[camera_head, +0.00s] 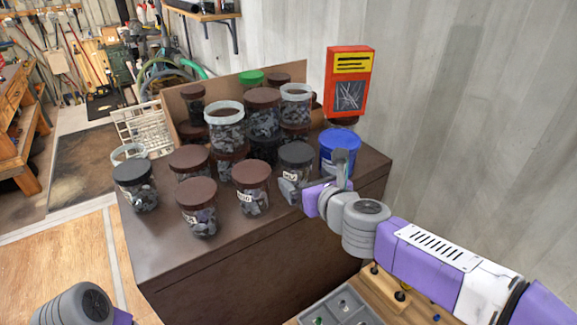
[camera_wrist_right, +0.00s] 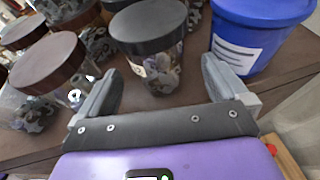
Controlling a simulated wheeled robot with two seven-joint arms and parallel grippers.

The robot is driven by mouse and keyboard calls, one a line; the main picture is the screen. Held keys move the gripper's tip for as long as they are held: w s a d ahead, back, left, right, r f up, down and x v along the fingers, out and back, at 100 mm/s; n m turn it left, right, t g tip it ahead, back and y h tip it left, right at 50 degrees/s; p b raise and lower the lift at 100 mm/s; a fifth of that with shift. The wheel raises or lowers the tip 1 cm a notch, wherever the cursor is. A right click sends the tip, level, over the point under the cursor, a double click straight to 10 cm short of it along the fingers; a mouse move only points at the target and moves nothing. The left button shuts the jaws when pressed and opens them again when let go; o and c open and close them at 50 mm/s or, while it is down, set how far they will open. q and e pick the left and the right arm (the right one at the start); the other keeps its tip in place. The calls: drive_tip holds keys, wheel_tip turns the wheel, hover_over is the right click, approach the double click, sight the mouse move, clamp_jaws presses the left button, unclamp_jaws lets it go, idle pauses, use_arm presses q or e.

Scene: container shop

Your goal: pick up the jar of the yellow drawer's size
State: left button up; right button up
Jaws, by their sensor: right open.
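Several clear jars of dark hardware stand on the brown cabinet top (camera_head: 165,240). A black-lidded jar (camera_head: 296,160) with a white label stands upright at their right. It also shows in the right wrist view (camera_wrist_right: 148,45), beyond and between the spread fingers of my right gripper (camera_head: 317,176). The gripper is open and empty, and I see no contact with the jar. A brown-lidded jar (camera_head: 251,187) is left of it, and a blue tub (camera_head: 340,150) is right. I cannot make out a yellow drawer. My left gripper is out of view.
More brown-lidded jars (camera_head: 198,205), a black-lidded jar (camera_head: 135,188) and stacked jars (camera_head: 225,125) crowd the top. A red box with a yellow panel (camera_head: 349,85) is near the wall. A compartment tray (camera_head: 340,310) is at bottom. The cabinet's front strip is bare.

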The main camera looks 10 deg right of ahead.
sight(302, 180)
drive_tip(key=shift+a+f+b, duration=0.1)
drive_tip(key=shift+a+b, duration=0.05)
drive_tip(key=shift+b, duration=0.2)
drive_tip(key=x, duration=0.1)
drive_tip(key=b+x, duration=0.1)
drive_tip(key=x, duration=0.3)
drive_tip(key=shift+s+f, duration=0.1)
drive_tip(key=shift+f, duration=0.15)
drive_tip(key=shift+w+a+b, duration=0.1)
drive_tip(key=shift+w+b, duration=0.2)
drive_tip(key=shift+w, duration=0.1)
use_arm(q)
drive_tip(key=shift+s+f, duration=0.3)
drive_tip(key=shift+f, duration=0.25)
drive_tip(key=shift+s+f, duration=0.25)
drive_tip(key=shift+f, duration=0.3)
use_arm(e)
drive_tip(key=c, duration=1.1)
drive_tip(key=shift+c, duration=0.7)
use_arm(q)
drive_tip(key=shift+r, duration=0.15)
use_arm(e)
drive_tip(key=shift+r, duration=0.2)
